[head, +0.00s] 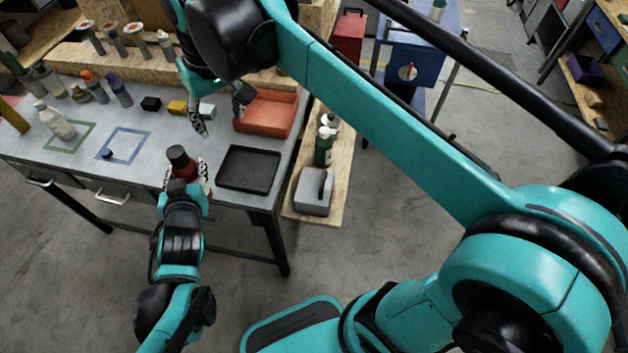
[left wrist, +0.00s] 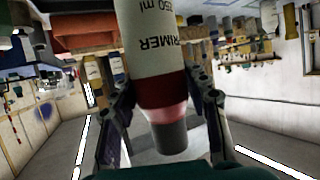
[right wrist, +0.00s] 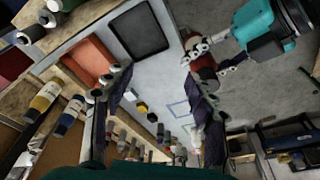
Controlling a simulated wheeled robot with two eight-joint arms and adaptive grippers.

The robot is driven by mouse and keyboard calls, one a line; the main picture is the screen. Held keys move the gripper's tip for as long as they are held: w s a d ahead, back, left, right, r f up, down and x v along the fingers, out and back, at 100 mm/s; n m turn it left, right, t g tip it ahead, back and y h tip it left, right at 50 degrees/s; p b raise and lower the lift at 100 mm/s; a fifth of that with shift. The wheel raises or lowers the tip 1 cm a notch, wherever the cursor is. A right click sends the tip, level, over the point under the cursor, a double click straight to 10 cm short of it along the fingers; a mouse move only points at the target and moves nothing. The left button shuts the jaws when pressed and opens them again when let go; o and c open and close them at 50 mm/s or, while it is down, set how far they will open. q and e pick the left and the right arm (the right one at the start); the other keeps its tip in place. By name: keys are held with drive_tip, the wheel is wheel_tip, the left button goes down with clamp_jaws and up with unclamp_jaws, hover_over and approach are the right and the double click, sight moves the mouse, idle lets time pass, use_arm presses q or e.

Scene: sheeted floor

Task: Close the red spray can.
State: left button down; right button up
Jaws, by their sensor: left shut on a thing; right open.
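The red spray can (head: 183,166) is upright at the front edge of the bench, with a dark top. In the left wrist view the can (left wrist: 156,50) appears upside down, with a white PRIMER label, a red band and a dark grey cap (left wrist: 170,136) in line with its end. I cannot tell how firmly the cap sits. My left gripper (head: 186,188) is shut on the can, its fingers on both sides in the left wrist view (left wrist: 165,100). My right gripper (head: 220,108) is open and empty above the bench, behind the can. The can (right wrist: 204,66) shows beyond one right finger.
A black tray (head: 248,184) and an orange bin (head: 265,128) are right of the can. A white bottle (head: 55,122) stands in a green square. Small blocks and several bottles are behind.

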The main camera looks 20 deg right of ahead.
drive_tip(key=s+d+f+m+t, duration=0.1)
drive_tip(key=s+d+f+t, duration=0.1)
drive_tip(key=s+d+f, duration=0.4)
drive_tip(key=s+d+f+m+t, duration=0.2)
drive_tip(key=s+d+f, duration=0.3)
drive_tip(key=d+f, duration=0.3)
wheel_tip(320, 180, down, 3)
drive_tip(key=shift+s+d+t+h, duration=0.25)
drive_tip(key=shift+s+t+h, duration=0.1)
drive_tip(key=shift+t+h, duration=0.05)
